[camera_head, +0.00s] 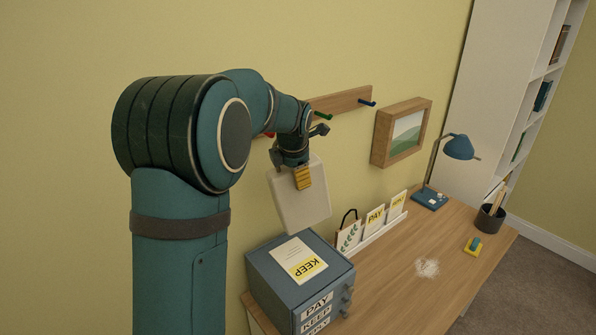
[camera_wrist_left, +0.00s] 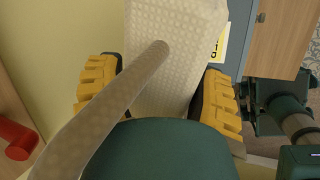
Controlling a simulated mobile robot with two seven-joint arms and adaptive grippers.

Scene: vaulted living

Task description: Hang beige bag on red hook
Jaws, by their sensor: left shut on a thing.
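The beige bag (camera_head: 303,208) hangs below my left gripper (camera_head: 303,178), in front of the wall and above the desk cabinet. In the left wrist view the bag (camera_wrist_left: 180,50) sits between the yellow finger pads of my left gripper (camera_wrist_left: 160,92), which is shut on it. Its strap (camera_wrist_left: 120,95) loops up toward the camera. The red hook (camera_wrist_left: 18,140) shows at the lower left of the wrist view, apart from the bag. In the head view only a bit of the red hook (camera_head: 269,134) shows behind my arm. My right gripper is not in view.
The wooden hook rail (camera_head: 343,101) also carries a green hook (camera_head: 324,116) and a blue hook (camera_head: 367,103). A framed picture (camera_head: 402,133) hangs to its right. Below are a blue-grey cabinet (camera_head: 262,272), a card holder (camera_head: 372,232) and a lamp (camera_head: 459,147) on the desk (camera_head: 400,285).

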